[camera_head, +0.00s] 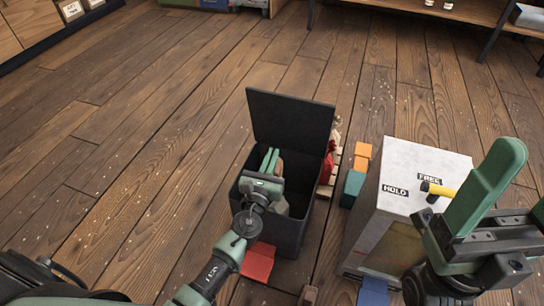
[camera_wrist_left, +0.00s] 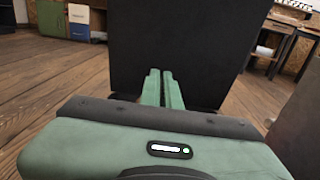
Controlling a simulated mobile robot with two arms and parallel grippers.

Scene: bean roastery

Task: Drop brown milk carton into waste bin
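The dark waste bin (camera_head: 295,238) stands on the wooden floor with its lid (camera_head: 290,120) raised at the back. My left gripper (camera_head: 269,160) is over the bin's opening. Its two green fingers lie close together with nothing seen between them in the left wrist view (camera_wrist_left: 163,88). A small brown surface (camera_head: 281,166) shows in the bin beside the fingers, largely hidden by my gripper. It may be the brown milk carton, but I cannot tell. My right gripper is at the right edge, close to the camera, and its fingertips cannot be made out.
A pale cabinet (camera_head: 410,165) marked FREE and HOLD, with a yellow handle (camera_head: 438,189), stands right of the bin. Coloured blocks, including an orange one (camera_head: 362,152), lie between them. A red piece (camera_head: 258,262) is in front of the bin. Floor at left is clear.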

